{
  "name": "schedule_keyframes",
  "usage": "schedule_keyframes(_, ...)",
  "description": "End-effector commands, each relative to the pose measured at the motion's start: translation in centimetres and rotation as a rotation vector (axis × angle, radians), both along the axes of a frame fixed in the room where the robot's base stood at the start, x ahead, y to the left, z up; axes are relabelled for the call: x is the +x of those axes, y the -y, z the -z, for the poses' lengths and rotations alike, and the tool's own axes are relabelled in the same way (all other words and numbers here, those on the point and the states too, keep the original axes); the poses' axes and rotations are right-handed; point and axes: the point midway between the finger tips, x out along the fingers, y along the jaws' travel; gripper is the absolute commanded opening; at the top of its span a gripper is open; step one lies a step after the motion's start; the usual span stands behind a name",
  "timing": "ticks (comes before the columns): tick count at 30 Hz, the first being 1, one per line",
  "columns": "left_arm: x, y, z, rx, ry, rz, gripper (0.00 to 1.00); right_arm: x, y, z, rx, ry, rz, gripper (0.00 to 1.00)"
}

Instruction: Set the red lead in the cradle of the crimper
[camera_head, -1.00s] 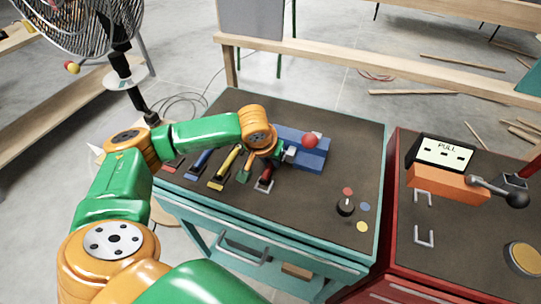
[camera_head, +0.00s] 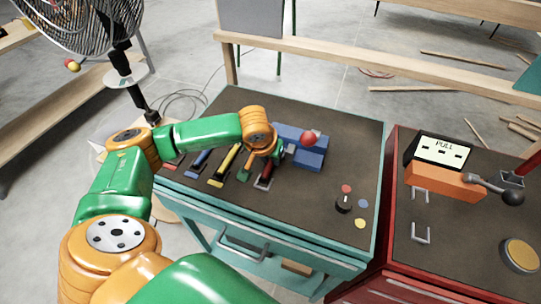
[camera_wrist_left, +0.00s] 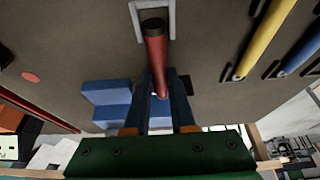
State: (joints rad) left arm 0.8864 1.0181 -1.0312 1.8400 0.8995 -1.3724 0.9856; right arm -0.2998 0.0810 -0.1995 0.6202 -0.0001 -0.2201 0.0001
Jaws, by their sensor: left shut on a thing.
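My left gripper (camera_wrist_left: 160,95) is shut on the red lead (camera_wrist_left: 155,45). In the wrist view the lead runs up from between the dark fingers, and its black end lies at a pale U-shaped bracket on the dark top. In the head view the same red lead (camera_head: 265,175) sticks out in front of my left gripper (camera_head: 272,158). The crimper appears to be the blue stepped block (camera_head: 309,159) with a red ball knob (camera_head: 309,138), just right of the gripper. I cannot make out its cradle. My right gripper is not in view.
Yellow (camera_head: 224,165), blue (camera_head: 197,162) and green leads lie left of the gripper on the teal cabinet (camera_head: 310,220). A black knob (camera_head: 344,204) and coloured dots are at its right. A red cabinet with an orange PULL box (camera_head: 444,183) stands farther right.

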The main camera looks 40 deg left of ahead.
Motion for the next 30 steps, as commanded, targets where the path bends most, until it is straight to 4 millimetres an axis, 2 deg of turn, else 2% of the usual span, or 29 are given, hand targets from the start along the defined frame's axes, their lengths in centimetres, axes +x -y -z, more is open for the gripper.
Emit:
schedule_keyframes(9,0.0,0.0,0.0,0.0,0.0,0.0,0.0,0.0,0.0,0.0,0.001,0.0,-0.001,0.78)
schedule_keyframes(18,0.0,0.0,-0.1,0.001,-0.001,0.0,0.0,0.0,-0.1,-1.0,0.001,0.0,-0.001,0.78)
schedule_keyframes(30,0.0,0.0,0.1,0.0,0.0,0.0,0.0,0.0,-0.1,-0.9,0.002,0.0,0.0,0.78)
